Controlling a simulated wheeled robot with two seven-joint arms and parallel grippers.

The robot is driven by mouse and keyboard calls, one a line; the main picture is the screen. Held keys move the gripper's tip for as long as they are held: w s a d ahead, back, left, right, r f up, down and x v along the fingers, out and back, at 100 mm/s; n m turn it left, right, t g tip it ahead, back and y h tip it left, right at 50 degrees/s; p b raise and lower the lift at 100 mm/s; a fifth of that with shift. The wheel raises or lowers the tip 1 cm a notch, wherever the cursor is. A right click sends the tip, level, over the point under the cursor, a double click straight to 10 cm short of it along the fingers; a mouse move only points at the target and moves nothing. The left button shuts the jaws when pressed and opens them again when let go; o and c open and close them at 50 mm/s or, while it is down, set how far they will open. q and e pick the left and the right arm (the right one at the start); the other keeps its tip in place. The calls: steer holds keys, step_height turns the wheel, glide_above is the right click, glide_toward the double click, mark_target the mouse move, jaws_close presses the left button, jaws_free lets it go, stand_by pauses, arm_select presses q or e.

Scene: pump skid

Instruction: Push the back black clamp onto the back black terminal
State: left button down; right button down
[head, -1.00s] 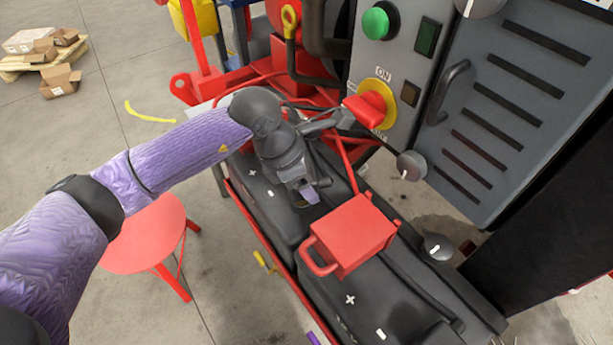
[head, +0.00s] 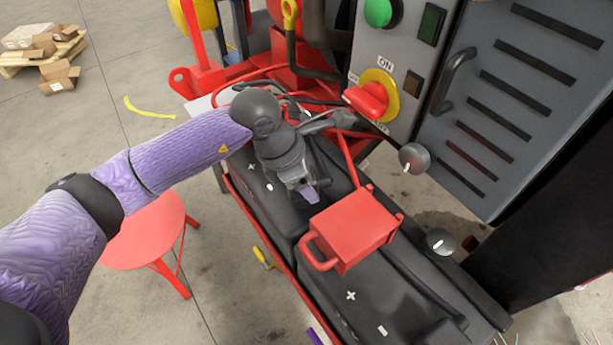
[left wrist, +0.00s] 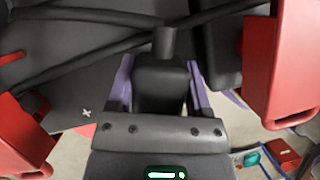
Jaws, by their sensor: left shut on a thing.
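My left gripper (head: 311,192) points down over the black batteries, left of the red box, in the head view. In the left wrist view its two purple fingers (left wrist: 160,90) are shut on the black clamp (left wrist: 162,80), one on each side. A dark round stub (left wrist: 165,42) and a black cable show just beyond the clamp. The black terminal cannot be made out, so I cannot tell whether the clamp touches it. In the head view the clamp is hidden by my gripper. My right gripper is not in view.
A red box (head: 350,230) with a handle stands on the batteries close to my left gripper. A grey control cabinet (head: 480,110) with a red switch (head: 366,101) rises behind. Red cables and frame bars lie near my wrist. A red stool (head: 145,245) stands at the left.

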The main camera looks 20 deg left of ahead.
arm_select(q)
steer(key=shift+c, duration=1.8)
jaws_free()
steer(key=o, duration=0.4)
steer(key=shift+c, duration=0.2)
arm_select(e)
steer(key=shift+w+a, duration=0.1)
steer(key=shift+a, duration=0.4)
arm_select(q)
steer(key=shift+a+r, duration=0.1)
steer(key=shift+r, duration=0.2)
steer(key=p+v, duration=0.3)
steer(key=v, duration=0.6)
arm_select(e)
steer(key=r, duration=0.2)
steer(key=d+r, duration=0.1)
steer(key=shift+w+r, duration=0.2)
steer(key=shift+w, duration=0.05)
arm_select(q)
steer(key=shift+s+a+r, duration=0.1)
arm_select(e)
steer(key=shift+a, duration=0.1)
